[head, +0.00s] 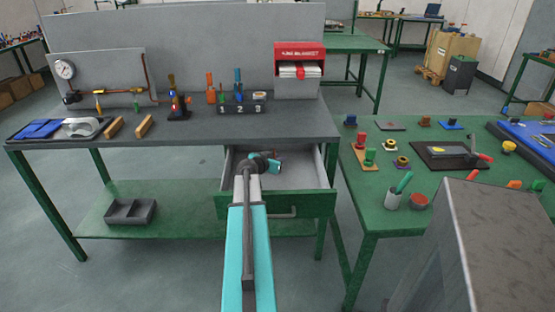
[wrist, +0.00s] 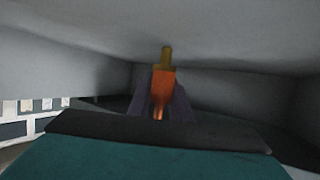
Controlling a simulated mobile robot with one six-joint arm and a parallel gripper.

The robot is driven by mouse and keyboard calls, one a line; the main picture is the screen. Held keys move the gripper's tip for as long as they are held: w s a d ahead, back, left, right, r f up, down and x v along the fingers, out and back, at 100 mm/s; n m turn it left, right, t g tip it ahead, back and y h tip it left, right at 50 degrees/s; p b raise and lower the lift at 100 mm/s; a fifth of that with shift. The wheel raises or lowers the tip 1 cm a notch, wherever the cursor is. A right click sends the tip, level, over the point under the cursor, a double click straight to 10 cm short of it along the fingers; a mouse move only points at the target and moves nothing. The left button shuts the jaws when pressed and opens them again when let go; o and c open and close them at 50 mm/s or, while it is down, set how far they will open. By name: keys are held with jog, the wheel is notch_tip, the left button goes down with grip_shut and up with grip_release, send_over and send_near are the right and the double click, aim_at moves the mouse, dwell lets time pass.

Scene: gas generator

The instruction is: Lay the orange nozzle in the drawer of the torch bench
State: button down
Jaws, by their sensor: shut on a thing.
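The drawer (head: 305,165) of the torch bench (head: 200,148) is pulled open, and the part of its floor that shows looks bare. My arm reaches over the drawer front, with my wrist inside the drawer outline. In the wrist view my gripper (wrist: 161,104) is shut on the orange nozzle (wrist: 163,82). The nozzle has a brass-coloured end pointing away from me. Pale grey surfaces lie around it; I cannot tell whether the nozzle touches the drawer floor.
On the bench top stand a numbered rack (head: 240,107), a red blanket box (head: 299,62) and a blue-and-grey tray (head: 85,128). A grey bin (head: 130,211) sits on the lower shelf. A green table (head: 365,212) with several small parts stands close on the right.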

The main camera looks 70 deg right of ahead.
jog(key=shift+f, duration=0.15)
jog(key=c, duration=1.6)
grip_release()
jog(key=shift+r, duration=0.2)
jog(key=shift+b+v, duration=0.55)
jog(key=shift+v, duration=3.2)
jog(key=shift+r, duration=0.15)
